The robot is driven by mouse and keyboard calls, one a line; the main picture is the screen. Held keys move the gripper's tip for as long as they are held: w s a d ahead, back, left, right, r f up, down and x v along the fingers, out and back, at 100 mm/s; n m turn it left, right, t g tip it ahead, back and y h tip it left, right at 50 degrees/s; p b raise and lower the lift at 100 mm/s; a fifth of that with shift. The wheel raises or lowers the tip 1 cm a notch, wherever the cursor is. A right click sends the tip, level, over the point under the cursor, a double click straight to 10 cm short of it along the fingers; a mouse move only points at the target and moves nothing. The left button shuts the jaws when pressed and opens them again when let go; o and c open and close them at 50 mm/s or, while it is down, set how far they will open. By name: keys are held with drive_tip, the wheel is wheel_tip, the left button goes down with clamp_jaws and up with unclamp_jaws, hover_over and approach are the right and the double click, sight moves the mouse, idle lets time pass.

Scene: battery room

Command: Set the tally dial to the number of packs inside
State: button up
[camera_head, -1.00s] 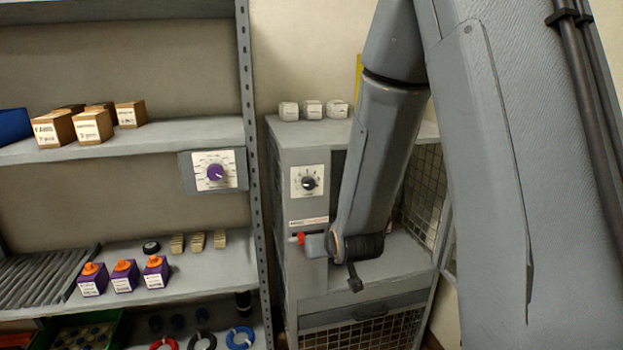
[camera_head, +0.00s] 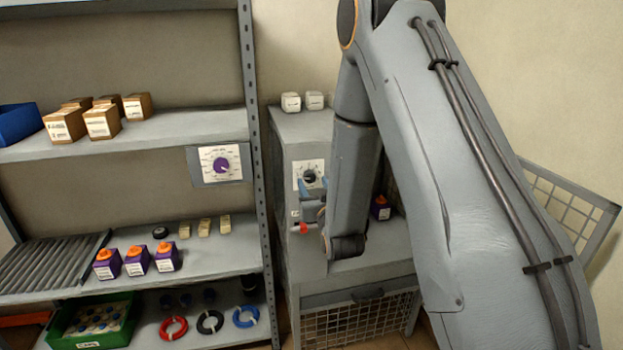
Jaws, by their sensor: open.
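A dial with a black knob (camera_head: 309,176) on a white plate is on the front of the grey cabinet (camera_head: 297,140). My gripper (camera_head: 314,187) is open, its blue fingers in front of the knob's lower part. I cannot tell whether they touch it. The dial's marks are too small to read, and the pointer's setting is unclear. Inside the cabinet a purple pack with an orange top (camera_head: 381,208) shows to the right of my arm. My arm hides much of the interior, so other packs may be hidden.
A mesh door (camera_head: 570,205) stands open at the right. A red handle (camera_head: 299,228) is below the dial. White boxes (camera_head: 291,101) stand on the cabinet. The left shelf holds a purple dial (camera_head: 221,164), cartons (camera_head: 103,122), purple packs (camera_head: 136,260) and a green bin (camera_head: 92,322).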

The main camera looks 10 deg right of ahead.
sight(310, 177)
drive_tip(key=shift+w, duration=1.25)
drive_tip(key=c, duration=1.1)
drive_tip(key=shift+o, duration=0.2)
drive_tip(key=shift+m, duration=0.3)
drive_tip(key=m+b, duration=0.2)
drive_tip(key=m, duration=0.2)
drive_tip(key=shift+f, duration=0.1)
drive_tip(key=shift+m+b, duration=0.95)
drive_tip(key=shift+m, duration=0.65)
